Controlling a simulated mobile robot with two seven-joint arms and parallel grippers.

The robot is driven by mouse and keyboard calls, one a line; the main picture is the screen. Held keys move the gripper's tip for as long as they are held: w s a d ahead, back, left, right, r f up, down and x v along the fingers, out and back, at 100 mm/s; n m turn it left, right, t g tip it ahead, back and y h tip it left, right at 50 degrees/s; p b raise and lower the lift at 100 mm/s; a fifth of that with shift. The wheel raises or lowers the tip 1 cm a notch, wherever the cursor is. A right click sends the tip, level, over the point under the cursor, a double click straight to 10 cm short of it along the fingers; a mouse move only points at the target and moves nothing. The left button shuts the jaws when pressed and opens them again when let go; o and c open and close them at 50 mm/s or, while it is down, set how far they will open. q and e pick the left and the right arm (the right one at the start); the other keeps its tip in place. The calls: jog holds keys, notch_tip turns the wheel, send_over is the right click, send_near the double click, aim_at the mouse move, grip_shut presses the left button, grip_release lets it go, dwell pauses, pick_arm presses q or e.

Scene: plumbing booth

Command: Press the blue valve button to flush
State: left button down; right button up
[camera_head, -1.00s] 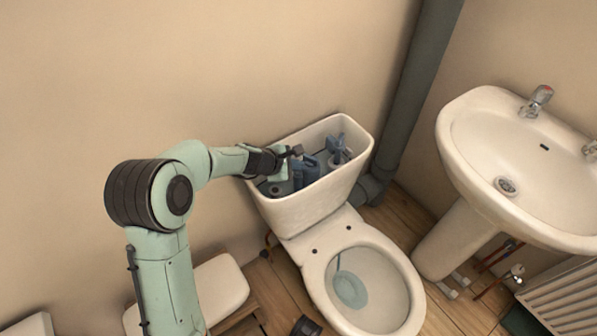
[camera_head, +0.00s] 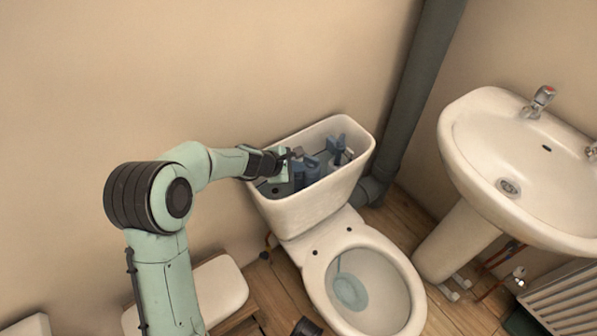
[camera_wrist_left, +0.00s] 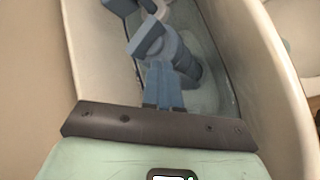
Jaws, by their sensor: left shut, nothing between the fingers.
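The blue flush valve (camera_head: 312,169) stands inside the open white cistern (camera_head: 309,212), around its middle. In the left wrist view, blue valve parts (camera_wrist_left: 187,66) show just beyond my fingers. I cannot make out the button on its own; the fingers and nearby blue parts overlap it. My left gripper (camera_head: 299,166) is shut and empty. It reaches into the cistern's open top from the left, close beside the valve. Its narrow fingers show in the left wrist view (camera_wrist_left: 163,88). I cannot tell whether they touch the valve.
A second blue fitting (camera_head: 337,146) stands at the cistern's right end. The toilet bowl (camera_head: 325,285) is below in front. A grey pipe (camera_head: 409,90) runs up the corner at right. A washbasin (camera_head: 470,145) stands farther right. The wall is close behind the cistern.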

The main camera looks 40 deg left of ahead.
aim_at(296, 174)
pick_arm(q)
jog(key=shift+f+b, duration=0.3)
jog(key=shift+f, duration=0.05)
jog(key=shift+r, duration=0.1)
dwell(0.5)
jog(key=shift+r+p, duration=0.9)
jog(key=shift+r, duration=0.05)
notch_tip(296, 174, up, 5)
jog(key=p, duration=0.4)
jog(key=shift+p, duration=0.3)
jog(key=shift+f, duration=0.1)
